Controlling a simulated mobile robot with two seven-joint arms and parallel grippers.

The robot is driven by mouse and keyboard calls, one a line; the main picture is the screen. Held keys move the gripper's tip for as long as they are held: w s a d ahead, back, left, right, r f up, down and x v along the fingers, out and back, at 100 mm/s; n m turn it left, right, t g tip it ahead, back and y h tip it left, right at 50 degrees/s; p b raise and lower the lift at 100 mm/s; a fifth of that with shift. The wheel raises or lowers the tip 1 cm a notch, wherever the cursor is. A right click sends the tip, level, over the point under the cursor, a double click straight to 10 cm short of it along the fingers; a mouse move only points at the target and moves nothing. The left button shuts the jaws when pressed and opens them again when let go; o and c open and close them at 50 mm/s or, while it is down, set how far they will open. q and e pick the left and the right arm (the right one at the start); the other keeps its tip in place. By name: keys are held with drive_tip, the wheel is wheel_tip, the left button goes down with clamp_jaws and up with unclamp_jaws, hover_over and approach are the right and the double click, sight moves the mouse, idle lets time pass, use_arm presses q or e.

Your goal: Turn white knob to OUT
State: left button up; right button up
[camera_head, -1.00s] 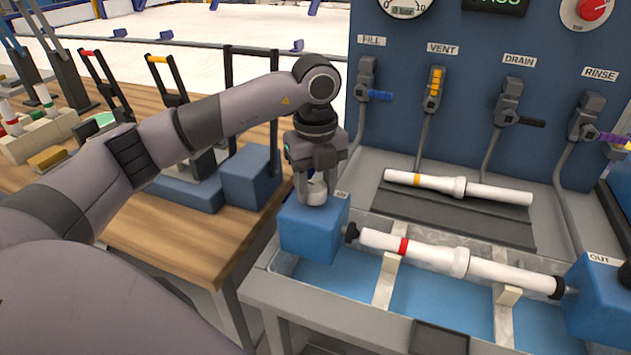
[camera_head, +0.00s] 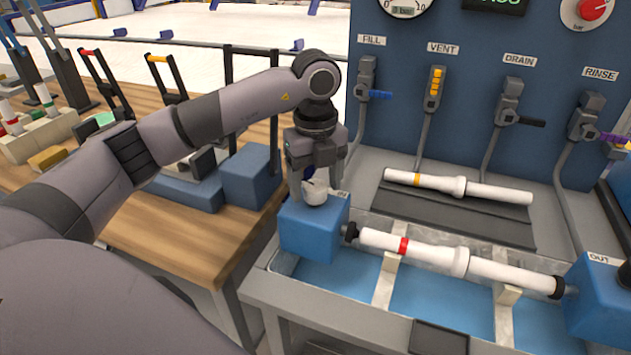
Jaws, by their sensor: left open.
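The white knob (camera_head: 314,193) sits on top of the blue block (camera_head: 309,236) at the left end of the trough. My left gripper (camera_head: 314,181) points straight down over the knob, with its fingers around or just above it. The fingers are open; whether they touch the knob I cannot tell. An "OUT" label (camera_head: 599,257) is on the blue block (camera_head: 594,300) at the right end. A small label beside the knob is mostly hidden by my gripper. My right gripper is not in view.
A white pipe with a red band (camera_head: 430,254) lies between the two blue blocks over the trough. Another with a yellow band (camera_head: 457,187) rests on a dark mat behind. A blue panel with valve levers (camera_head: 437,90) stands at the back. A wooden bench (camera_head: 190,235) is left.

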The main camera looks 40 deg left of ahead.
sight(316, 185)
use_arm(q)
wheel_tip(316, 185, up, 7)
drive_tip(key=shift+f, duration=0.1)
idle(0.7)
